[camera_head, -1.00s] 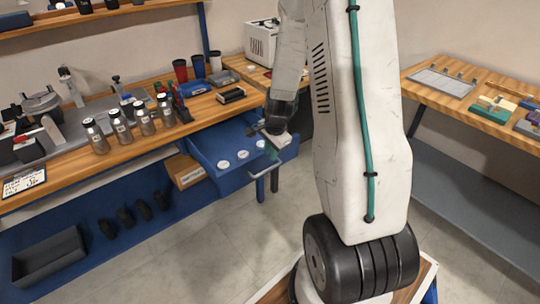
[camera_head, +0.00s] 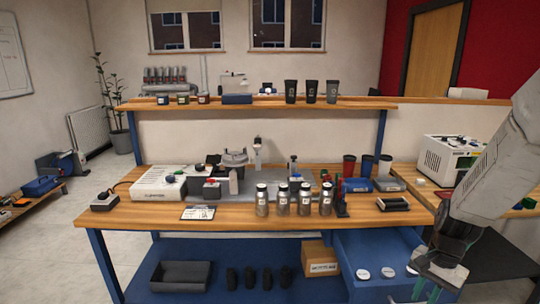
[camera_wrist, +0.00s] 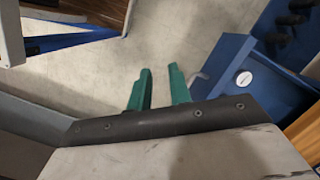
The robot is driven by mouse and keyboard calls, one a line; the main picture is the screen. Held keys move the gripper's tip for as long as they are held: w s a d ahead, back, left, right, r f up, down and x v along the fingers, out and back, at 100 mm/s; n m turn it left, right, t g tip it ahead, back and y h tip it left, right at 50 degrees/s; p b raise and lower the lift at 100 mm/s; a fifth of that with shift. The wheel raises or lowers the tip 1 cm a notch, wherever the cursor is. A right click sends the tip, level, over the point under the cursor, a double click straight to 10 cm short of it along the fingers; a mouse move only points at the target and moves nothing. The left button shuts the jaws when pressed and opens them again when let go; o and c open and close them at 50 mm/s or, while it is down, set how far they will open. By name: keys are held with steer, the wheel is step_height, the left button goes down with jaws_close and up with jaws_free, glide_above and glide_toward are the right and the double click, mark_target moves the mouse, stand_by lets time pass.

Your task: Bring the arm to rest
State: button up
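My arm comes down at the right edge of the head view, and my gripper (camera_head: 430,290) hangs at the lower right, by the open blue drawer (camera_head: 375,246). In the wrist view my gripper (camera_wrist: 160,70) shows two green fingers with a clear gap between them and nothing held. Bare floor lies beyond the fingertips. In the wrist view the drawer (camera_wrist: 262,95) is to the right of the fingers, apart from them, with a white disc (camera_wrist: 244,78) in it. The fingertips are partly cut off at the bottom of the head view.
The wooden workbench (camera_head: 240,217) carries several metal tumblers (camera_head: 304,200), a marking machine (camera_head: 235,175) and dark and red cups. A shelf (camera_head: 250,105) with black cups stands above. A white box-shaped machine (camera_head: 447,158) stands at the right. A grey bin (camera_head: 180,275) lies below.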

steer(key=s+a+r+n+t+h, duration=0.1)
steer(key=s+a+r+n, duration=0.4)
steer(key=r, duration=0.5)
steer(key=s+a+r+n+t+h, duration=0.1)
steer(key=s+a+r+n, duration=0.5)
steer(key=s+a+r, duration=0.3)
step_height(320, 180, up, 2)
steer(key=shift+s+a+r, duration=0.15)
steer(key=shift+s+r, duration=0.05)
steer(key=shift+s, duration=0.95)
